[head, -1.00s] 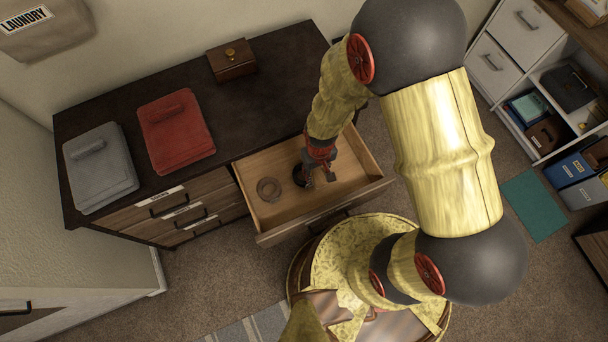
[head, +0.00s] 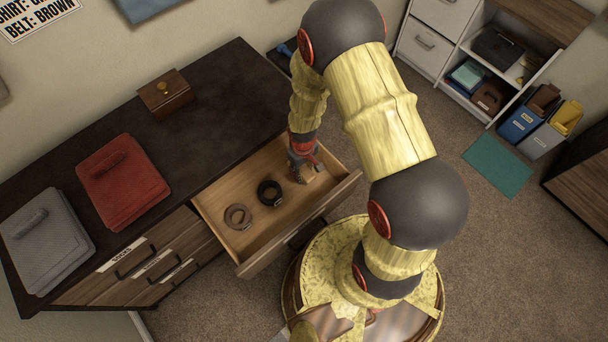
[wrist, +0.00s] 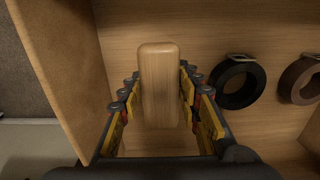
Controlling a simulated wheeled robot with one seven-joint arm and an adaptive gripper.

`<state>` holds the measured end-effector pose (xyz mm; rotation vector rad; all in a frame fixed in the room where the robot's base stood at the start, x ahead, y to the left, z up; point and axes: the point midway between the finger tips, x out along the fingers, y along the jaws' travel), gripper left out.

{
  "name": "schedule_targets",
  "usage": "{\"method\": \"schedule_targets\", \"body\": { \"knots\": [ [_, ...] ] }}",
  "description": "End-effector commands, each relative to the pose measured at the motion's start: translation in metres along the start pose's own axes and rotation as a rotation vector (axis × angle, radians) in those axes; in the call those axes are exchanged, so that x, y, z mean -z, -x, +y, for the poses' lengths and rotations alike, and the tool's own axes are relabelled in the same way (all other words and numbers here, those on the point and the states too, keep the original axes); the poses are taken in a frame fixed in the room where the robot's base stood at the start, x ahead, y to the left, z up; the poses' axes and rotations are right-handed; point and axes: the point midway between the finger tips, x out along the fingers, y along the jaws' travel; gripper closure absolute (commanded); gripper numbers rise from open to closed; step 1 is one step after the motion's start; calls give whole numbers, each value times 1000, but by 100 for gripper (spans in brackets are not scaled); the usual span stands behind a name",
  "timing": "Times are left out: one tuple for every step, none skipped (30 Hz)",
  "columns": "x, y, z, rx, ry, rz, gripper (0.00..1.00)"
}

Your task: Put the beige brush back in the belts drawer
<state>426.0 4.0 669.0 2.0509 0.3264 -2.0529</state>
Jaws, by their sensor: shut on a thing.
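The beige brush (wrist: 160,85) is a pale wooden block held between the fingers of my gripper (wrist: 160,108) in the wrist view. In the head view my gripper (head: 304,168) reaches down into the open drawer (head: 312,213) at its right end, and a bit of the brush (head: 313,178) shows beside the fingers. A rolled black belt (wrist: 238,82) and a rolled brown belt (wrist: 300,80) lie on the drawer floor, apart from the brush. I cannot tell whether the brush touches the floor.
The dark dresser top (head: 212,118) carries a small wooden box (head: 166,94), red folded clothing (head: 124,183) and grey folded clothing (head: 45,235). Closed labelled drawers (head: 150,268) are to the left. The drawer's side wall (wrist: 62,60) is close to my gripper. A white shelf unit (head: 440,40) stands at the back right.

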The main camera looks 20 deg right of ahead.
Motion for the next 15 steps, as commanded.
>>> {"method": "schedule_targets", "body": {
  "knots": [
    [0, -2, 2, 0, -1, 0, 94],
    [1, -4, 3, 0, -1, -1, 94],
    [1, -7, 5, 0, -1, -1, 94],
    [2, -10, 7, 0, -1, -1, 94],
    [2, -13, 9, 0, -2, -1, 94],
    [3, -20, 8, 1, 0, -2, 94],
    [3, -25, 8, 0, 0, -1, 94],
    [2, -30, 8, 1, 0, -2, 94],
    [2, -36, 8, 1, 0, -3, 94],
    [2, -40, 8, 1, 0, -3, 94],
    [2, -42, 8, 1, 0, -3, 94],
    [2, -42, 8, 1, 0, -2, 94],
    [2, -42, 8, 1, 0, -1, 94],
    [3, -41, 8, 0, 0, -1, 94],
    [3, -40, 8, 0, 0, -1, 94]
  ]
}}
